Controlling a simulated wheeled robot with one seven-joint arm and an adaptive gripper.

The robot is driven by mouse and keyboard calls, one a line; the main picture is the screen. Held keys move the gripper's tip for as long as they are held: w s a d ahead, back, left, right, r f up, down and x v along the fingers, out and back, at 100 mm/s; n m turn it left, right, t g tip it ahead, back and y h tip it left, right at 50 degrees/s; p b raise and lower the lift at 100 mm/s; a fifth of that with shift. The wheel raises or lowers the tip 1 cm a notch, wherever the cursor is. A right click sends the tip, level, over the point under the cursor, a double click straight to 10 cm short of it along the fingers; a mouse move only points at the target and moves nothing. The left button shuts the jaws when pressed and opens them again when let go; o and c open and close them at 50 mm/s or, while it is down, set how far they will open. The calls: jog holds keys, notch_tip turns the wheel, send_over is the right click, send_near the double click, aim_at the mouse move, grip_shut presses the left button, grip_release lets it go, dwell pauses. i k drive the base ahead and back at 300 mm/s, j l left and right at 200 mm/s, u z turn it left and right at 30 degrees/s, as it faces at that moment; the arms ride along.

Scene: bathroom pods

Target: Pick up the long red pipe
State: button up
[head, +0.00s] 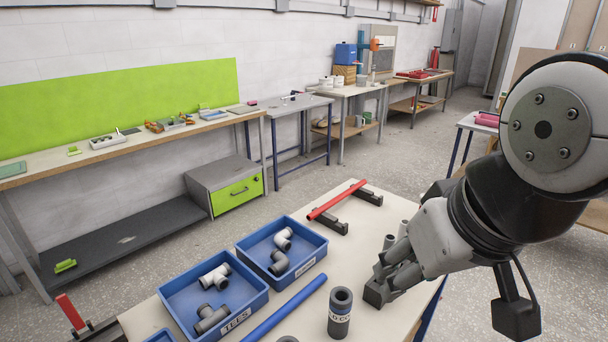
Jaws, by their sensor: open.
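A long red pipe (337,199) lies across two black holders (328,222) at the far end of the pale worktable. Another red piece (70,312) shows at the lower left edge, beside a black bracket; I cannot tell its full length. My gripper (376,281) is at the right side of the table, nearer to me than the long red pipe and well apart from it. It is open, and I see nothing held in it. Its fingers partly overlap each other in this view.
Two blue bins with grey and white fittings (248,302) (318,246) stand left on the worktable (140,320). A blue pipe (286,308) lies beside them. A dark grey cylinder (340,312) stands left of my gripper, with grey cylinders (389,241) behind it.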

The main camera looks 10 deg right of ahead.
aim_at(318, 212)
jog(key=z, duration=0.25)
jog(key=i+l+u, duration=0.15)
jog(key=l, duration=0.25)
jog(key=i+l+u, duration=0.2)
jog(key=l, duration=0.2)
jog(key=i+l+u, duration=0.15)
jog(key=l, duration=0.3)
jog(key=i+l+u, duration=0.2)
jog(key=l, duration=0.25)
jog(key=l+u, duration=0.15)
jog(key=l, duration=0.35)
jog(key=i+l+u, duration=0.2)
jog(key=l, duration=0.3)
jog(key=k+j, duration=0.05)
jog(key=k, duration=0.05)
